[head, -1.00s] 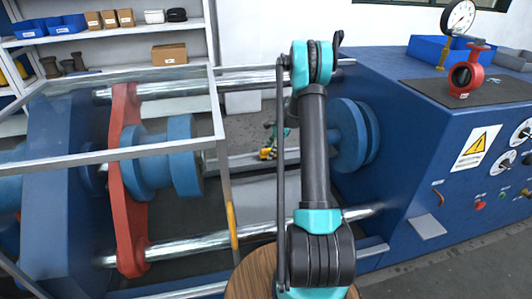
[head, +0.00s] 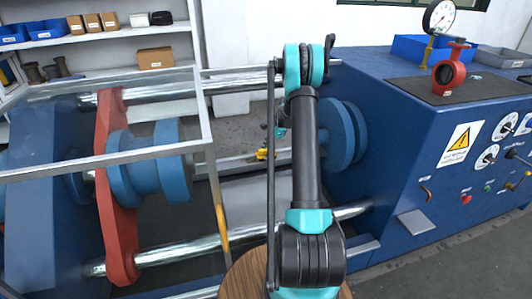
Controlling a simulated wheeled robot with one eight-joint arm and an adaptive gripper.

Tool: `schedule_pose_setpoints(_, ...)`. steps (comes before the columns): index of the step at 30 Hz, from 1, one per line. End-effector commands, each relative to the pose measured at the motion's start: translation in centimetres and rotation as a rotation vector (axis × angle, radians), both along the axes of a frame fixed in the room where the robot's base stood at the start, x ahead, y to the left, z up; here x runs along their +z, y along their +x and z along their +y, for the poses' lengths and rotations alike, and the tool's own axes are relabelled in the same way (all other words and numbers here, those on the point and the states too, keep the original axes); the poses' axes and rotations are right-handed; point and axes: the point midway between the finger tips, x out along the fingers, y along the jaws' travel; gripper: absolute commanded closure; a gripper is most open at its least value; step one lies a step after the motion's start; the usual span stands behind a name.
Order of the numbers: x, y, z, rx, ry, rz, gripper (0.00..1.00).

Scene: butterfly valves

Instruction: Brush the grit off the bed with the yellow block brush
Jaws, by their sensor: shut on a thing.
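The yellow block brush (head: 262,154) shows as a small yellow patch just left of my dark arm link, low over the bed. My gripper (head: 268,145) is shut on it, mostly hidden behind the arm; only small dark and teal parts show. The bed (head: 245,198) is a light grey surface low between the machine's rods, under the brush. My arm covers its right part. I cannot make out any grit at this size, nor whether the brush touches the bed.
A clear guard with a grey frame (head: 212,150) and yellow handle stands left of my arm. Polished rods (head: 195,250) span the machine. A red plate (head: 115,200) and blue flanges (head: 345,132) flank the gap. The blue cabinet (head: 400,160) on the right carries a red valve (head: 452,70).

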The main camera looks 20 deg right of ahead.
Motion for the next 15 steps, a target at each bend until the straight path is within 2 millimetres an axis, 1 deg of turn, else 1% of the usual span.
schedule_pose_setpoints(15,0.0,0.0,3.1,0.002,0.000,-0.001,0.82)
